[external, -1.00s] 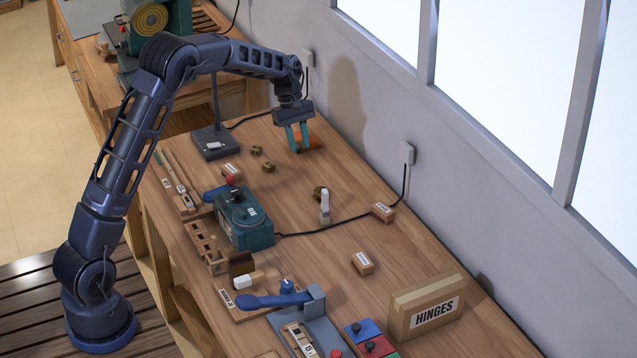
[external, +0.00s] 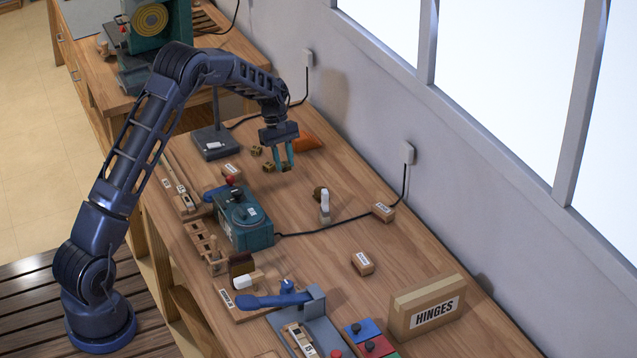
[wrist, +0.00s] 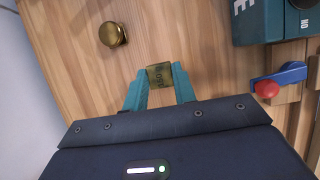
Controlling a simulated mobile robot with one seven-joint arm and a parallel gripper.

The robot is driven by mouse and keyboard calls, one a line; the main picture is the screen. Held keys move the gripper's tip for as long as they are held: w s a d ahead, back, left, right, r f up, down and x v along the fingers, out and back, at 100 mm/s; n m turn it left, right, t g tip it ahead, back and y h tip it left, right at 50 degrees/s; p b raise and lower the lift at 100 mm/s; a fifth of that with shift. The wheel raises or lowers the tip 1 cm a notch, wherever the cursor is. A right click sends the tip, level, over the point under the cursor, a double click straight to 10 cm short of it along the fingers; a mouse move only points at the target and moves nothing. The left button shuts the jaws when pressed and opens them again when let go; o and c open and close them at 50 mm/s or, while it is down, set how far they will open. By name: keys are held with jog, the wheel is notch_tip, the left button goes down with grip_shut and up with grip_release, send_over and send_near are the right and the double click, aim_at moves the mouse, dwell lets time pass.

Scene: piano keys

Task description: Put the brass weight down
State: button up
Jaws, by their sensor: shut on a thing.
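My gripper (external: 284,163) is shut on a small brass weight (wrist: 160,75), which sits between the teal fingertips in the wrist view. Dark lettering shows on the weight's face. Another round brass piece (wrist: 112,34) stands apart on the bench, up and left of my fingers in the wrist view.
An orange object (external: 308,141) lies just behind my gripper near the wall. A white-topped piece (external: 325,207) stands nearer the front. Bare wood lies right of my gripper.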

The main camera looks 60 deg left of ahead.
aim_at(287, 193)
jog(key=shift+f, duration=4)
jog(key=shift+f, duration=0.15)
jog(key=o, duration=1.1)
jog(key=shift+c, duration=0.2)
